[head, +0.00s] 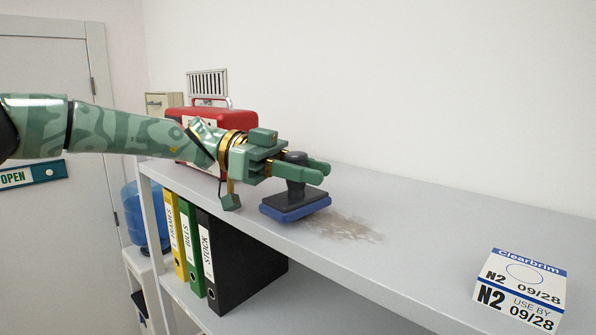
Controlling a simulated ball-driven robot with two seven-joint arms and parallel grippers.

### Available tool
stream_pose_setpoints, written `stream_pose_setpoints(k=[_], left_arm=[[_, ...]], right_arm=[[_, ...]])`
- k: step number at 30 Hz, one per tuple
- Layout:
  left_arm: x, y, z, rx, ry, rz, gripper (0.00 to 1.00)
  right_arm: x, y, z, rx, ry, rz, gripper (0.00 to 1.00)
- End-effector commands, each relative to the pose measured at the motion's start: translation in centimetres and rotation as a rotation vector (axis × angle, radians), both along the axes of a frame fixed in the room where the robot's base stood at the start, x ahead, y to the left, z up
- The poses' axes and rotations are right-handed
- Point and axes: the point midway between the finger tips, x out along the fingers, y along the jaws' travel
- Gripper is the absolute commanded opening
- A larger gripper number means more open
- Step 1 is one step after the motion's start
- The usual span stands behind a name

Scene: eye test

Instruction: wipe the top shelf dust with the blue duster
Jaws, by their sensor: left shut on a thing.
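The blue duster (296,207) has a dark knob handle, a dark grey top plate and a blue pad. It rests on or just above the top shelf (440,236), near the shelf's front edge; I cannot tell if the pad touches. My left gripper (318,172) is shut on the duster's handle. A brownish dust patch (346,228) lies on the top shelf just right of the duster, and its left part may be hidden behind the duster. My right gripper is not in view.
A white and blue Clearbrim box (521,291) stands at the right on the shelf. A red case (208,117) is behind my left arm. Yellow, green and black binders (237,262) stand on the shelf below. The shelf between dust and box is clear.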

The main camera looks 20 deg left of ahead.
Motion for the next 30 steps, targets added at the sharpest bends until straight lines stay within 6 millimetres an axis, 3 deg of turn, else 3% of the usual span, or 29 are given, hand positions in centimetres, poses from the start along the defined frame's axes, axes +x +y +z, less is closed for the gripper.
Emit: stream_pose_setpoints(k=[6, 13, 21, 30], left_arm=[[2.2, -0.8, -0.2, 0.007, -0.017, 0.001, 0.08], [3.0, -1.2, -0.4, 0.009, -0.012, 0.000, 0.08], [5.4, -2.1, -0.1, 0.009, -0.011, -0.001, 0.08], [6.0, -2.2, -0.3, 0.007, -0.011, 0.000, 0.08]], right_arm=[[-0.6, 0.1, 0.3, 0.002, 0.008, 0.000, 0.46], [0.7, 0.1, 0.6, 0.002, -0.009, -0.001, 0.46], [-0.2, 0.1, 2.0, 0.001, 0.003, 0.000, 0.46], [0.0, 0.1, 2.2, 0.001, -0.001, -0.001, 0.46]])
